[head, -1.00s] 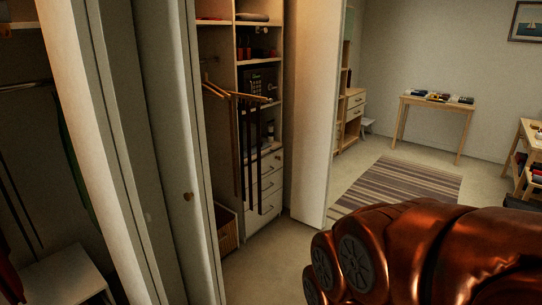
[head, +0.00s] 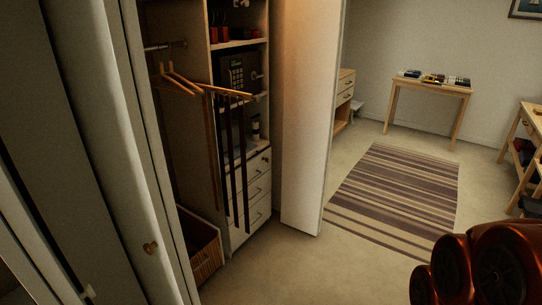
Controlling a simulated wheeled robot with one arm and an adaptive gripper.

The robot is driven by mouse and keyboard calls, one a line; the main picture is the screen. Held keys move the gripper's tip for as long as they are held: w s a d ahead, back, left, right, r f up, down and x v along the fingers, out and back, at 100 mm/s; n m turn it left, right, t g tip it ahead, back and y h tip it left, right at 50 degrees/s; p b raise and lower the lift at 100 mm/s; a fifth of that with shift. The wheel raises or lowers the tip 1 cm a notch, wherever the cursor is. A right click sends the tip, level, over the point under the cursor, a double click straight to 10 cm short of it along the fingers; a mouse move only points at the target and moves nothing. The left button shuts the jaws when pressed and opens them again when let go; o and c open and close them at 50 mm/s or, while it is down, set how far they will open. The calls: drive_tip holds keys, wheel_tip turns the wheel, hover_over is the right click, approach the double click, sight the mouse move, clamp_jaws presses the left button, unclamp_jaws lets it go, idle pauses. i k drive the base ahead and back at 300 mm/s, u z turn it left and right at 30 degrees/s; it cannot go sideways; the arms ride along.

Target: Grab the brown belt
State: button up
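In the head view, several long belts hang from a wooden hanger (head: 178,82) inside the open closet. The leftmost belt looks brown (head: 213,150); the dark belts (head: 232,170) hang just to its right and look almost black. The belts hang straight down in front of the shelves and drawers. My gripper is not in view; only copper-coloured links of my arm show at the lower right, well apart from the belts.
White drawers (head: 259,190) and a safe (head: 235,73) stand behind the belts. A wicker basket (head: 205,262) is on the closet floor. A white door panel (head: 308,130) stands open to the right. The floor in front is clear, with a striped rug (head: 400,195) beyond.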

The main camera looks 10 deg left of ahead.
sight(242, 114)
drive_tip(key=u, duration=0.1)
drive_tip(key=i, duration=0.75)
drive_tip(key=u, duration=0.9)
drive_tip(key=i, duration=0.65)
drive_tip(key=u, duration=0.6)
